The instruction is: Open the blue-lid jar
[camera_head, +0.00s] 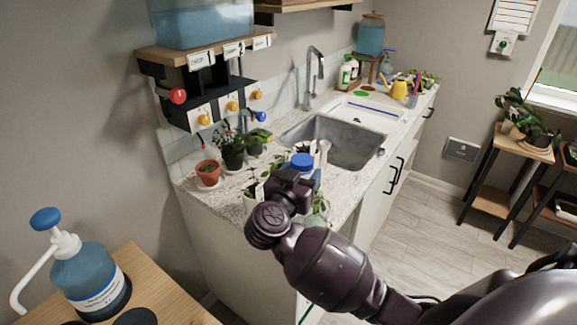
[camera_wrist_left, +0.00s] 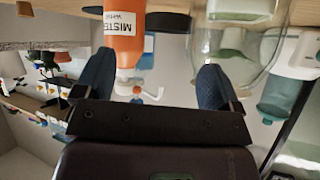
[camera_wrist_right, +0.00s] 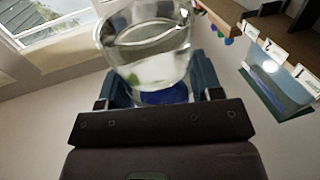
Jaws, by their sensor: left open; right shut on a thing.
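The blue-lid jar shows its round blue lid (camera_head: 302,161) just beyond my right gripper (camera_head: 290,186) in the head view, near the counter's front end. In the right wrist view the clear glass jar (camera_wrist_right: 148,50) lies between the fingers of my right gripper (camera_wrist_right: 163,85), which is shut on it. The blue lid (camera_wrist_right: 165,97) shows by the glass, partly hidden by the gripper. I cannot tell whether the jar touches the counter. My left gripper (camera_wrist_left: 155,75) is open and shows only in its own wrist view, with nothing held.
Potted plants, one in a terracotta pot (camera_head: 208,173), stand left of the right gripper. The sink (camera_head: 345,138) lies behind. A shelf with a tank (camera_head: 200,22) hangs above. A blue pump bottle (camera_head: 88,275) stands on the wooden table. An orange bottle (camera_wrist_left: 124,35) shows in the left wrist view.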

